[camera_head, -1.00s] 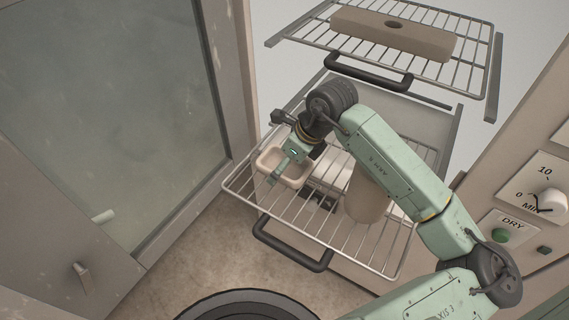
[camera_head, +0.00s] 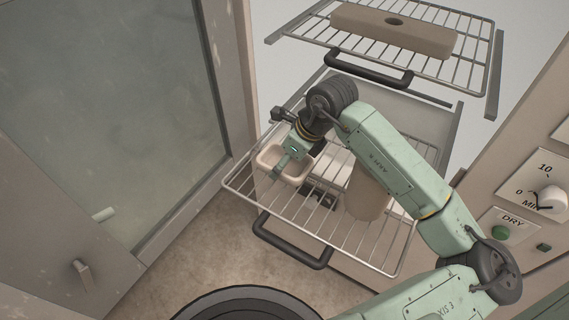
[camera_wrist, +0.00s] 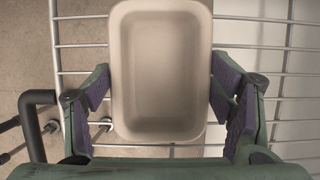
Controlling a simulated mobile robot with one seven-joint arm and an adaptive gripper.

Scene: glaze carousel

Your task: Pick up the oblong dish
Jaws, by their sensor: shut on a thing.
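The oblong dish (camera_head: 266,159) is a beige, rounded rectangular dish, open and empty inside. It is at the left part of the lower wire rack (camera_head: 340,235) in the head view. In the wrist view the dish (camera_wrist: 160,75) fills the middle, seen from above, its length running up the picture. My gripper (camera_head: 282,165) is shut on it, with one purple-padded finger at each long side; the gripper (camera_wrist: 160,88) also shows in the wrist view. The dish looks level, and I cannot tell whether its base clears the wires.
A tall beige vessel (camera_head: 366,200) stands on the same rack, right of the dish, partly behind my arm. An upper rack (camera_head: 472,75) holds a brown slab (camera_head: 432,42) with a hole. A black handle (camera_head: 290,246) fronts the lower rack. A glazed door (camera_head: 115,110) stands at left.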

